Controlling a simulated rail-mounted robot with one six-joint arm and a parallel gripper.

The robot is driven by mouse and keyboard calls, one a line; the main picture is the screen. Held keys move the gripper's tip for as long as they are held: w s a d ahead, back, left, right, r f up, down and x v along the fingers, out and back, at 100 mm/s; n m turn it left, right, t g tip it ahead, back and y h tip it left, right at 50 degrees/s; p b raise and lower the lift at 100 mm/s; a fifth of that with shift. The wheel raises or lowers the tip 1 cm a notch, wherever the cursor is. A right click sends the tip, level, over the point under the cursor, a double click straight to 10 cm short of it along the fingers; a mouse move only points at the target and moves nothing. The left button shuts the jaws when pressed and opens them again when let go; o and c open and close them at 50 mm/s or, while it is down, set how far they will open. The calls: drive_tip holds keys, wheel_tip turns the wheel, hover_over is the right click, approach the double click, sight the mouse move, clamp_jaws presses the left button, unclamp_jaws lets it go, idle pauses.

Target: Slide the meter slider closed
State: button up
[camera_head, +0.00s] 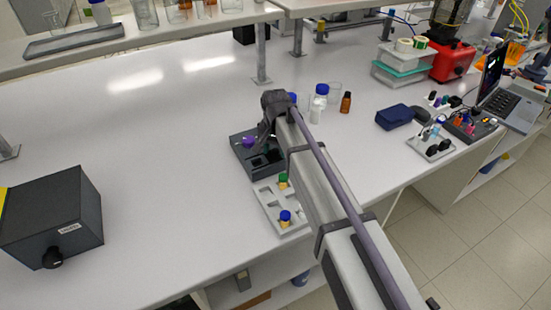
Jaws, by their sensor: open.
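My gripper (265,138) is small in this view, at the end of my arm. It is over a dark grey unit (243,159) near the middle of the bench, and it looks open. The unit has a purple knob or cap (248,142) and a dark square recess with some green in it. I cannot make out which part is the meter slider, or how far it is open. My gripper and arm hide the unit's right side. I cannot tell whether the fingers touch it.
A light grey tray (269,207) holds vials with green and blue caps, close to my arm. Bottles with blue caps (320,93) and a brown bottle (346,102) stand behind. A black box with a knob (52,217) is at left. The bench between is clear.

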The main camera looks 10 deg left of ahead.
clamp_jaws()
idle(0.5)
